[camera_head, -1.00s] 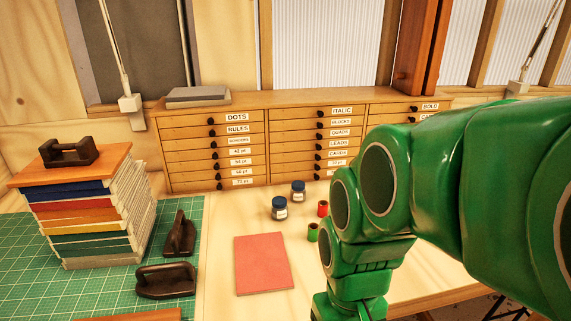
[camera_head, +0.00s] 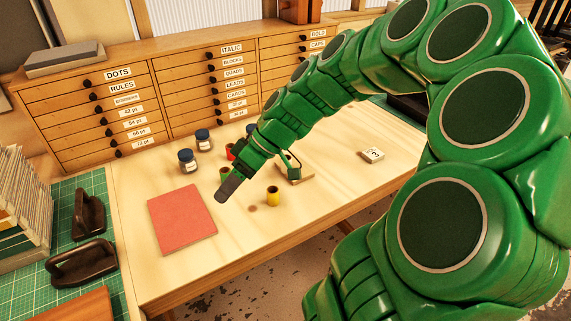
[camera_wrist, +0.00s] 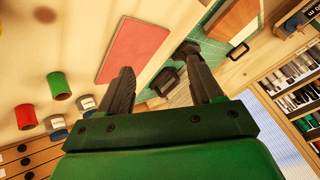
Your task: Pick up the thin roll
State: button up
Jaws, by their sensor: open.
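Small foil rolls stand upright on the light wooden table (camera_head: 330,178). A yellow roll (camera_head: 273,197) stands right of my gripper (camera_head: 226,190) in the head view. A green roll (camera_head: 223,173) and a red roll (camera_head: 231,152) stand behind it, both partly hidden. The wrist view shows the green roll (camera_wrist: 58,85) and red roll (camera_wrist: 25,117) at left, outside the jaws. I cannot tell for sure which roll is thinnest. My gripper is open and empty above the table; its spread fingers show in the wrist view (camera_wrist: 160,72).
A pink book (camera_head: 182,218) lies left of the gripper. A small marked block (camera_head: 372,154) lies right. Dark-handled tools (camera_head: 82,262) rest on the green mat.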

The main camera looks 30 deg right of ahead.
jog(key=w+d+f+t+y, duration=0.1)
jog(key=w+d+t, duration=0.1)
jog(key=w+d, duration=0.3)
jog(key=w+d+f+t+y, duration=0.1)
jog(key=w+d+f+t, duration=0.1)
jog(key=d, duration=0.5)
jog(key=t+h, duration=0.1)
jog(key=t, duration=0.3)
send_over(303, 172)
notch_tip(303, 172, down, 4)
jog(key=shift+s+a+f, duration=0.1)
jog(key=shift+s+f, duration=0.05)
jog(key=shift+f, duration=0.2)
jog(key=shift+x, duration=3.75)
jog(key=shift+f, duration=0.1)
jog(key=c, duration=1.1)
